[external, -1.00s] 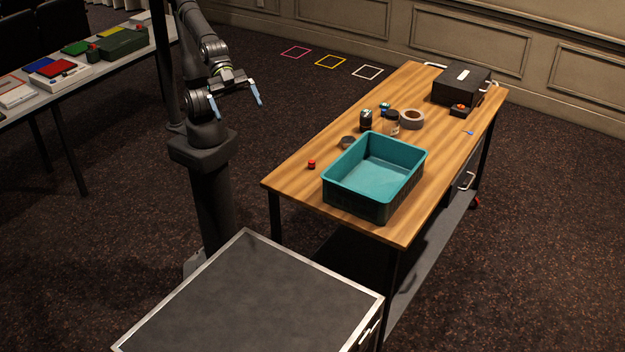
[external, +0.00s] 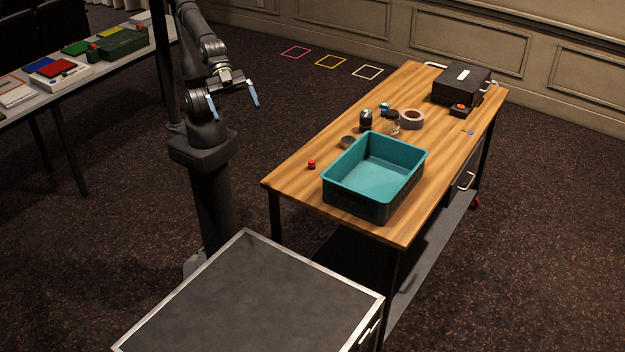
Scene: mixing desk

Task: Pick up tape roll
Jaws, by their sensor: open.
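A grey tape roll (external: 412,119) lies flat on the wooden table, with its hole facing up. It is behind the teal bin, just right of a small jar. My gripper (external: 233,100) is open and empty. It hangs to the left of the table, well apart from the tape roll, with its two blue fingers spread.
The teal bin (external: 375,172) stands empty at the table's front. A jar (external: 393,124), a dark container (external: 366,120), a blue item (external: 385,109), a small grey bowl (external: 348,142) and a red-topped piece (external: 311,164) stand nearby. A black box (external: 461,86) sits at the far end.

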